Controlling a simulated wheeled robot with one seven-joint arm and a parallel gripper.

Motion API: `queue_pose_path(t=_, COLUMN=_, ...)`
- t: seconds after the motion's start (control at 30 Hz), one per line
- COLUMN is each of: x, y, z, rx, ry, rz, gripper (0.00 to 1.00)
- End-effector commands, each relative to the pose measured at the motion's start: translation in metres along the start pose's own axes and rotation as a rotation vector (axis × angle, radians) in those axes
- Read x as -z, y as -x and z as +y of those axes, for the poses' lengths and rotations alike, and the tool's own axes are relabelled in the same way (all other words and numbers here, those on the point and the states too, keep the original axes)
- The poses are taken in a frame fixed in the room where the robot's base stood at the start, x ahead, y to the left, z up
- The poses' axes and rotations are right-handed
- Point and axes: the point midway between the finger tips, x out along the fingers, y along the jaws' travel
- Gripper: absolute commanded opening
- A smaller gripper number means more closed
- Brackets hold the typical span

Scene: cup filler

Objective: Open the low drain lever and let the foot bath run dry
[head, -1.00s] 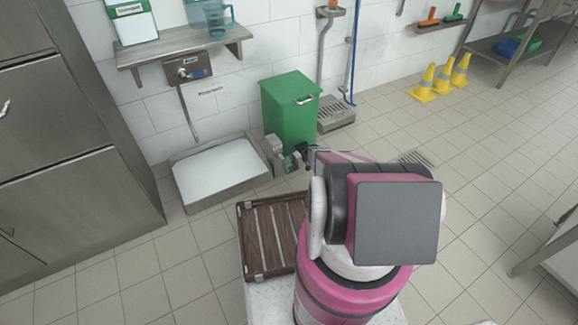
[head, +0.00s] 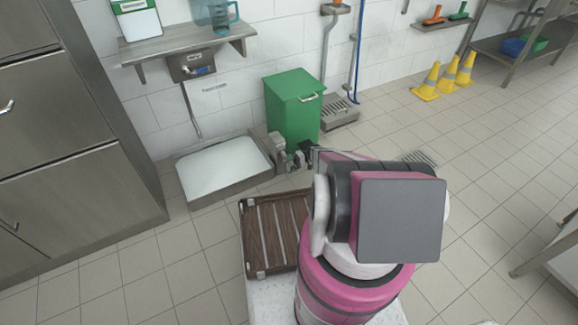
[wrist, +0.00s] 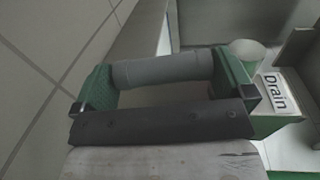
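The foot bath (head: 222,168) is a low steel basin with a pale, flat surface inside, on the floor by the wall. A grey drain fitting (head: 279,146) stands at its right side. My gripper (head: 307,152) is down beside this fitting. In the wrist view my gripper (wrist: 165,85) has green fingers set wide apart. A grey cylinder (wrist: 163,70), which looks like the lever's grip, lies crosswise between them. Whether the fingers touch its ends is unclear. A "Drain" label (wrist: 276,92) shows just right of the fingers. The rest of the lever is hidden.
A green bin (head: 293,105) stands close behind the fitting. A steel cabinet (head: 80,190) is at the left. A shelf (head: 185,45) with a blue jug hangs above the bath. Yellow cones (head: 445,75) stand far right.

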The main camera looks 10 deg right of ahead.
Motion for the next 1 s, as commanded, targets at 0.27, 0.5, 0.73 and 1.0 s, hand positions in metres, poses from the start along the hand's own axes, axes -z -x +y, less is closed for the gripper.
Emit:
queue_pose_path(t=0.27, x=0.001, y=0.020, z=0.001, rx=-0.001, ry=0.001, rz=0.001, gripper=1.00)
queue_pose_path(t=0.5, x=0.001, y=0.066, z=0.001, rx=0.000, ry=0.000, rz=0.002, gripper=1.00)
queue_pose_path(t=0.73, x=0.001, y=0.099, z=0.001, rx=0.000, ry=0.000, rz=0.001, gripper=1.00)
queue_pose_path(t=1.0, x=0.000, y=0.109, z=0.000, rx=0.000, ry=0.000, rz=0.000, gripper=1.00)
